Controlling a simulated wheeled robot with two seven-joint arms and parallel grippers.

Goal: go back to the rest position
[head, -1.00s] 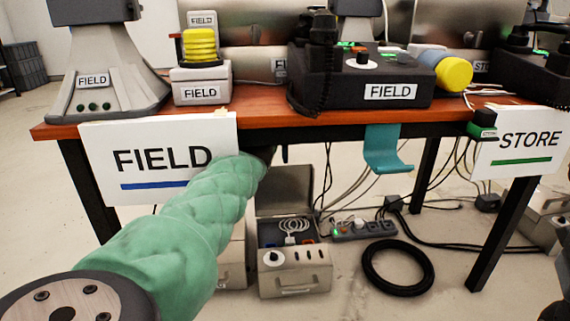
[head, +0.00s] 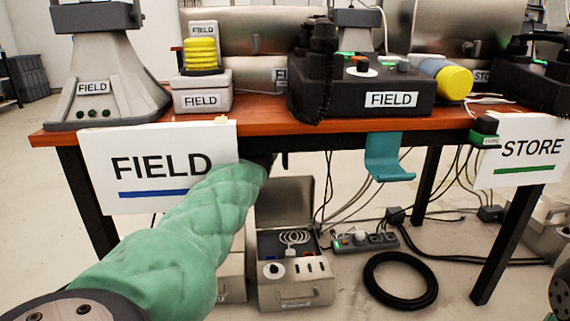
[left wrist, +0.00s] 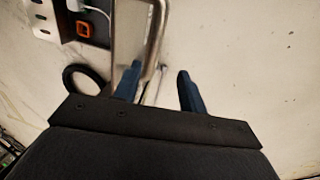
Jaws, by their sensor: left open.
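My left arm, in a green quilted sleeve, reaches in from the lower left of the head view. Its end passes beside the white FIELD sign (head: 130,172) and under the table, where the gripper is mostly hidden. In the left wrist view my left gripper (left wrist: 158,87) has two blue fingers spread apart with nothing held between them. A metal rim (left wrist: 157,30) of a case lies beyond the left finger; I cannot tell whether they touch. My right gripper is not in view.
The wooden table (head: 262,112) carries a black FIELD phone station (head: 345,96), a grey FIELD stand (head: 105,80) and a yellow-topped FIELD box (head: 202,97). A teal hook (head: 385,165) hangs below its front edge. An open case (head: 297,290), power strip and black coil (head: 400,281) lie underneath.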

